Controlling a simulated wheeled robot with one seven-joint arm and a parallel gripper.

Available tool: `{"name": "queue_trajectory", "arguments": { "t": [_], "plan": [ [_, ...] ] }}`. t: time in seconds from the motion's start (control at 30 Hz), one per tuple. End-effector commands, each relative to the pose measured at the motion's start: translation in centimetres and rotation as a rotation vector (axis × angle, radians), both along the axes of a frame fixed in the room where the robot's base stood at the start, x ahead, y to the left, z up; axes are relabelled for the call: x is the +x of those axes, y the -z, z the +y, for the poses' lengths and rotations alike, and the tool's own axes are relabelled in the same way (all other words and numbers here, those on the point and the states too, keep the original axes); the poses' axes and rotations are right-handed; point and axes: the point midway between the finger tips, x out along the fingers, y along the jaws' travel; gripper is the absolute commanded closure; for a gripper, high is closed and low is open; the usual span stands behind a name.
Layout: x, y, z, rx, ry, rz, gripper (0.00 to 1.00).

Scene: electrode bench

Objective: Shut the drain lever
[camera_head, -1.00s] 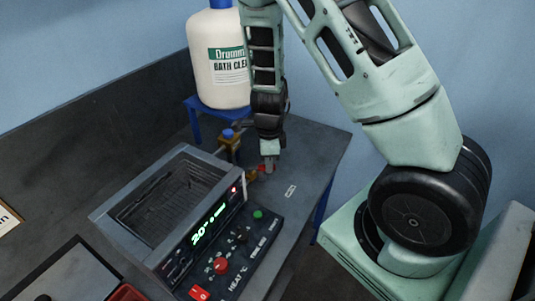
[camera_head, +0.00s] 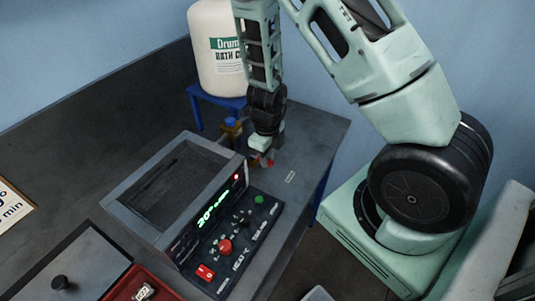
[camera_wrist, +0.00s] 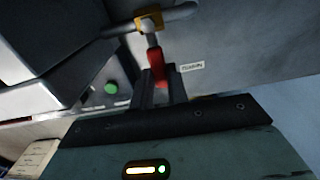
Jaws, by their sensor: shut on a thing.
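The drain lever (camera_wrist: 155,62) is a red handle on a brass-yellow valve (camera_wrist: 149,21) on a grey drain pipe (camera_wrist: 180,13) at the side of the bath. In the wrist view the handle points away from the pipe, roughly across it. My gripper (camera_wrist: 161,86) is shut on the red handle, with a finger on each side. In the head view my gripper (camera_head: 266,158) reaches down beside the bath's back right corner, where it hides most of the valve. Only bits of red show there.
A large white bottle (camera_head: 215,70) stands on a blue stand (camera_head: 203,94) behind. A small label (camera_head: 290,177) lies on clear bench to the right.

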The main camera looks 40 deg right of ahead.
Motion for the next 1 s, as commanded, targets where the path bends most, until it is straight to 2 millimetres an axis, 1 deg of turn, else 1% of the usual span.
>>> {"name": "queue_trajectory", "arguments": {
  "t": [0.4, 0.43, 0.47, 0.5, 0.83, 0.93, 1.0],
  "plan": [
    [0.2, -0.1, 0.1, 0.001, 0.01, -0.005, 1.0],
    [0.2, -0.1, 0.1, 0.001, 0.01, -0.005, 0.81],
    [0.2, -0.1, 0.1, 0.001, 0.009, -0.005, 0.73],
    [0.2, -0.1, 0.1, 0.001, 0.009, -0.005, 0.62],
    [0.1, -0.3, 0.0, 0.0, 0.007, -0.002, 0.62],
    [0.1, -1.3, 0.1, 0.0, 0.005, -0.003, 0.62],
    [0.2, -2.5, 0.1, -0.001, 0.003, -0.004, 0.62]
  ]
}}
